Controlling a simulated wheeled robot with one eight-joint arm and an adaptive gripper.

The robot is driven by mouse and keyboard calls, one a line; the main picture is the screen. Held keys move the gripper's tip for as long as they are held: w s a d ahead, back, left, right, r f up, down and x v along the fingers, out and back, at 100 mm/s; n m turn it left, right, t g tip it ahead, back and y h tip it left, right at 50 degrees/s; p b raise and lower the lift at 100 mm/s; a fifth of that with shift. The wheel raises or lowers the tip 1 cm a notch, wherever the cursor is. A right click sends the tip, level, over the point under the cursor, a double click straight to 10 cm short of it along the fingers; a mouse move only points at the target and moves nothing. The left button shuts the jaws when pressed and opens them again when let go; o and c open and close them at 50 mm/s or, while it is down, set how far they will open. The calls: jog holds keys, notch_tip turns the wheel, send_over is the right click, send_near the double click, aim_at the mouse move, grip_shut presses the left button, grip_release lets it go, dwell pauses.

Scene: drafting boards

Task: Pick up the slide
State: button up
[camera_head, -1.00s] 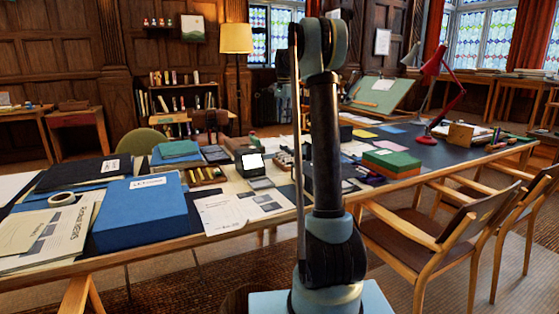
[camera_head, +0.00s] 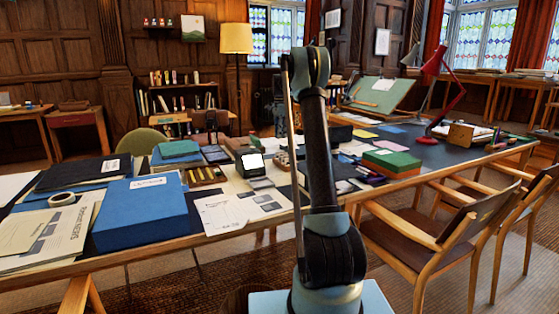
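I cannot single out the slide with certainty at this size. A small dark viewer with a bright white screen (camera_head: 252,162) stands on the long table. Small dark rectangles (camera_head: 261,198) lie or are printed on the white sheets (camera_head: 222,213) in front of it; I cannot tell which. My arm rises through the middle of the picture and hides part of the table behind it. My gripper cannot be made out; the far end of the arm is hidden behind its nearer links.
A blue box (camera_head: 142,214), a tape roll (camera_head: 61,198) and papers crowd the table's left. A tray of small items (camera_head: 205,175) sits left of the viewer. A green box (camera_head: 391,161) and a red lamp (camera_head: 442,93) stand right. Wooden chairs (camera_head: 437,232) block the right front edge.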

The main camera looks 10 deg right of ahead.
jog(key=f, duration=1)
jog(key=shift+a+f, duration=0.2)
jog(key=shift+f, duration=0.1)
jog(key=shift+s, duration=0.1)
grip_shut()
